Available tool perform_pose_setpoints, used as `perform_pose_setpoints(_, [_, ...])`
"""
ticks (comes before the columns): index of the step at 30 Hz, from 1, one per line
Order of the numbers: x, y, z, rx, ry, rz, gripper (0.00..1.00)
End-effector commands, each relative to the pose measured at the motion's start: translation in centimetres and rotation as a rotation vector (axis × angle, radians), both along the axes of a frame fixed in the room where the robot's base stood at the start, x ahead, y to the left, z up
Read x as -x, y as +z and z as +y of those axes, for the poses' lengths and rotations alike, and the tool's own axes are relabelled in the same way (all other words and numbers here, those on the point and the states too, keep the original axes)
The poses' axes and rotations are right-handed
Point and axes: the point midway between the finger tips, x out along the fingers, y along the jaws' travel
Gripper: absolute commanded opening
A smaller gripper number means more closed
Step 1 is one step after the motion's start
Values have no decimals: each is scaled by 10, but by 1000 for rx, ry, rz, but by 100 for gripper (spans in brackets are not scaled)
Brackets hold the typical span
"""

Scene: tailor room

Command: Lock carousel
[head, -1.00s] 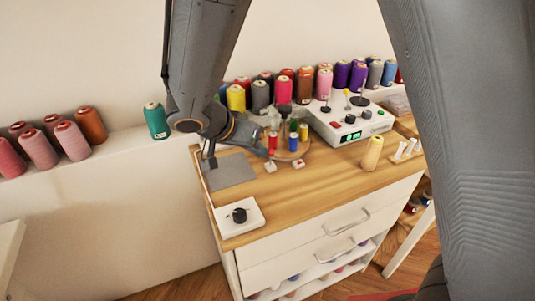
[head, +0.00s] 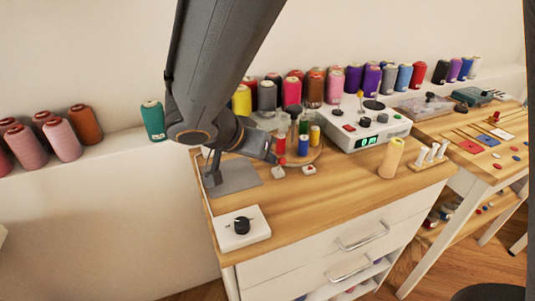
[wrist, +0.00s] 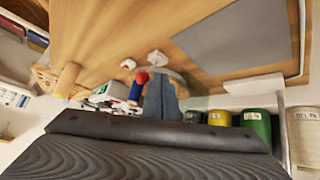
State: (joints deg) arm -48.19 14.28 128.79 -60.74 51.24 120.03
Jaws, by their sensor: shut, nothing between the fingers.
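The carousel is a round wooden turntable (head: 313,157) on the cabinet top, carrying several small spools in red, blue, yellow and green. My arm covers part of its left side. A small red ball (head: 281,161) shows at its front-left edge, and it also shows in the wrist view (wrist: 141,77), close beside my fingers. My gripper (head: 274,158) is shut and empty at the carousel's front left; its fingers also show in the wrist view (wrist: 162,98). I cannot tell whether the fingertips touch the red ball. Two small white blocks (head: 278,172) (head: 309,169) sit in front of the carousel.
A white control box (head: 362,127) with a green display stands behind right. Large thread cones line the back ledge.

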Motion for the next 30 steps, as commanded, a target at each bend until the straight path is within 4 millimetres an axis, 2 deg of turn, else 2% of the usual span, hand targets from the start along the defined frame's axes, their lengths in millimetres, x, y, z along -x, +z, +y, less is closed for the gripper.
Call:
perform_pose_setpoints(14, [-4, 2, 6, -4, 1, -3, 0])
perform_pose_setpoints(17, [-5, 4, 14, -4, 0, -4, 0])
perform_pose_setpoints(21, [-9, 11, 35, -4, -8, -5, 0])
perform_pose_setpoints(30, [43, 44, 53, -5, -8, -4, 0])
